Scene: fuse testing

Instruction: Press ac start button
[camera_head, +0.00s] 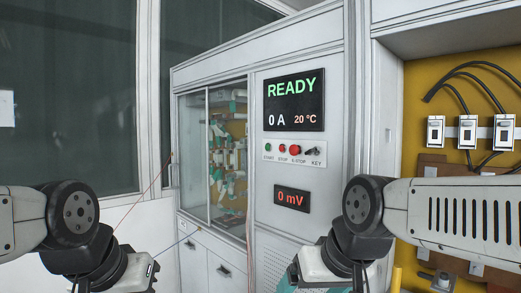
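A white button panel (293,153) is on the front of the grey test cabinet (300,55). Its green START button (268,147) is at the left end, beside the red STOP button (282,148), the red E-STOP button (295,149) and the KEY switch (312,151). A display above (294,100) reads READY, 0 A and 20 °C. A smaller display below (292,198) reads 0 mV. My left arm shows at the lower left and my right arm at the lower right, both below and apart from the panel. Neither gripper's fingers are visible.
A glass-doored compartment (213,150) with equipment inside is left of the panel. A yellow-backed bay (440,90) with several white breakers and black cables is at the right. Dark windows (65,90) are at the left. The space before the button panel looks clear.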

